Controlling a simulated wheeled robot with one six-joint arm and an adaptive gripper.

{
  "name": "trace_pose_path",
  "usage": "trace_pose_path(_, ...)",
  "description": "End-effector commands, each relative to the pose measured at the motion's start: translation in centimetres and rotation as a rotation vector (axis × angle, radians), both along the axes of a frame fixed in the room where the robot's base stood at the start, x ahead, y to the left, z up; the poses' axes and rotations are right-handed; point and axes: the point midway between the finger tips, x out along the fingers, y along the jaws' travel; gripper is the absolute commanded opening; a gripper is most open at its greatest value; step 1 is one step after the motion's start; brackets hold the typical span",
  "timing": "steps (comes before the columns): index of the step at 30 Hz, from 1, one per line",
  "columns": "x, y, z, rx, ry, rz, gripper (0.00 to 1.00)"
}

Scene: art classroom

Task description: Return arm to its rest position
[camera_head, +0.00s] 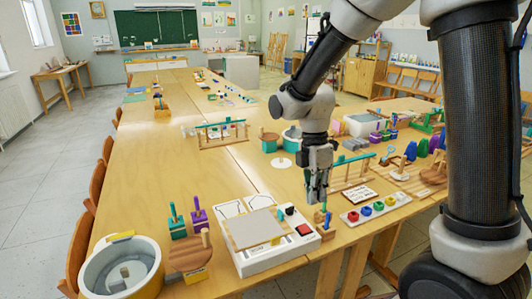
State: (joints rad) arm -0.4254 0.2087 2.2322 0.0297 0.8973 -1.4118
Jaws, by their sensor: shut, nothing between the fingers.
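My arm (304,98) comes in from the upper right and bends down over the long wooden table. My gripper (317,196) points downward with its fingers shut and empty. It is just behind a small wooden holder with a blue and green piece (326,221) near the table's right edge. I cannot tell whether the fingertips touch it.
A white box with a grey plate (257,229) stands left of my gripper. A round basin (122,268) is at the front left. A board with coloured knobs (376,209) and a small sign (357,194) are to the right. The table's left middle (150,165) is clear.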

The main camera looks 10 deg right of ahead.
Motion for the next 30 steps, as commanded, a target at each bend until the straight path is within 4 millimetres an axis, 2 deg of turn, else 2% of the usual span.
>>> trace_pose_path(3,-0.2,-0.1,0.0,-0.036,-0.003,-0.16,0.0)
trace_pose_path(6,-1.3,-0.7,-0.4,-0.091,0.008,-0.353,0.0)
trace_pose_path(10,-2.9,-1.8,0.9,-0.143,-0.019,-0.63,0.0)
trace_pose_path(17,-6.1,-6.2,6.0,-0.137,-0.127,-1.181,0.0)
trace_pose_path(21,-8.8,-9.4,9.4,-0.066,-0.206,-1.487,0.0)
trace_pose_path(24,-11.0,-11.6,11.5,0.011,-0.267,-1.649,0.0)
trace_pose_path(30,-13.9,-14.4,14.5,0.157,-0.391,-1.771,0.0)
